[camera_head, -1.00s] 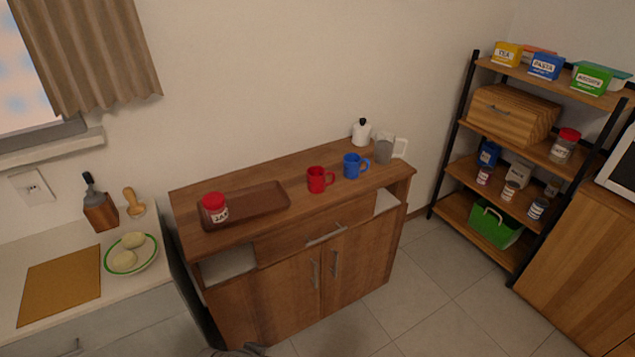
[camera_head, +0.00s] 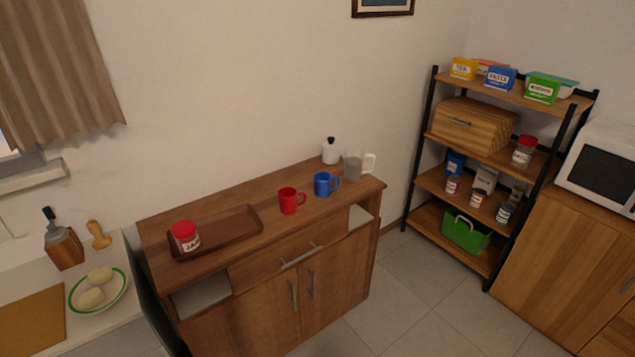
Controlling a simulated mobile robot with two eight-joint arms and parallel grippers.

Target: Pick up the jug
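The jug (camera_head: 353,168) is a grey, see-through vessel with a white handle on its right side. It stands upright at the right end of the wooden sideboard top (camera_head: 228,243), near the wall. A white pot with a black knob (camera_head: 331,151) stands just behind it to the left. A blue mug (camera_head: 323,185) and a red mug (camera_head: 288,201) stand to its left along the top. Neither of my grippers shows in the head view.
A brown tray (camera_head: 240,222) with a red-lidded jar (camera_head: 185,237) is on the sideboard's left part. A counter with a plate (camera_head: 119,288) is at left. A shelf rack (camera_head: 411,167) and microwave (camera_head: 598,165) stand at right. Tiled floor (camera_head: 391,282) between is clear.

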